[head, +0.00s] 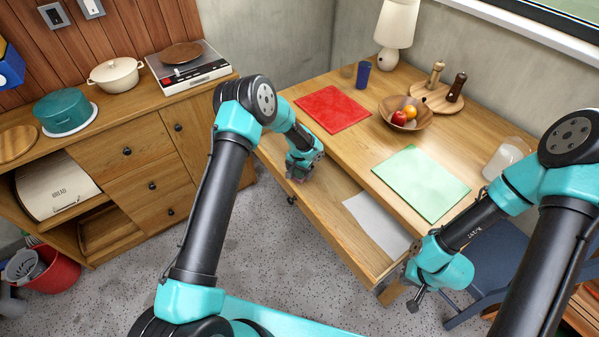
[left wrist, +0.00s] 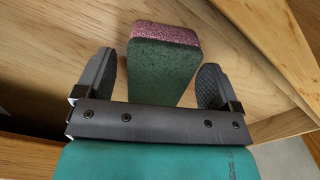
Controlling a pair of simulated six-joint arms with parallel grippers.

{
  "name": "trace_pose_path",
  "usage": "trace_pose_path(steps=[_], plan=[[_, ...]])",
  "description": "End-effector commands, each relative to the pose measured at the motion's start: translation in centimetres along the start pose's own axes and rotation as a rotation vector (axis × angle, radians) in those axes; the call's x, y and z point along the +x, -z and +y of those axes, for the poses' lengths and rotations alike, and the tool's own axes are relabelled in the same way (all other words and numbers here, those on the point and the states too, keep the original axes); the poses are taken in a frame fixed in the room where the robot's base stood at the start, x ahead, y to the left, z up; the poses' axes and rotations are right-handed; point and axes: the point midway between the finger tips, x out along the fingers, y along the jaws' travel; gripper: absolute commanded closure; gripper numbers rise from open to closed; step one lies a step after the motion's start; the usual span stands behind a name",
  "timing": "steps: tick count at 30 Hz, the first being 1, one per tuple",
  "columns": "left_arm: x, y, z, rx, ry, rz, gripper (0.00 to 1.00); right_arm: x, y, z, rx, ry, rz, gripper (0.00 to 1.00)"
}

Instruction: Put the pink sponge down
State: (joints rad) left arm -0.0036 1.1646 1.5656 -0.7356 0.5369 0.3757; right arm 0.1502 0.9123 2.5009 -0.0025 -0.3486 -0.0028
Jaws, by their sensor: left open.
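The pink sponge (left wrist: 165,33) has a dark green face and shows in the left wrist view. It stands between the two fingers of my left gripper (left wrist: 158,82), with a gap on both sides, over the wooden bottom of the open drawer (left wrist: 45,65). My left gripper is open. In the head view my left gripper (head: 300,173) is low at the left end of the drawer (head: 325,212), and the sponge cannot be made out there. My right gripper (head: 417,298) hangs off the drawer's near right corner; its jaws are too small to read.
A white sheet (head: 378,223) lies in the right part of the drawer. The table above holds a red mat (head: 331,109), a green mat (head: 421,183), a fruit bowl (head: 404,114) and a lamp (head: 396,30). A blue chair (head: 490,262) stands at the right.

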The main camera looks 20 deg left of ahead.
Motion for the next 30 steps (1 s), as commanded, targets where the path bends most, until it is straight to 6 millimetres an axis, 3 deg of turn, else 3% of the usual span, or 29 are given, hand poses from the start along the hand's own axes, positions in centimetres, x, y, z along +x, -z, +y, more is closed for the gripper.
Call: trace_pose_path(steps=[16,21,30], plan=[[-9.5,0.1,-0.1,-0.001,0.001,0.003,0.12,0.0,0.0,0.0,0.000,0.000,0.000,1.00],[-10.9,0.0,0.0,0.001,0.001,0.002,0.12,0.0,0.0,0.0,0.000,0.000,0.000,1.00],[-11.1,0.0,0.0,0.000,0.000,0.001,0.12,0.0,0.0,0.0,0.000,0.000,0.000,1.00]])
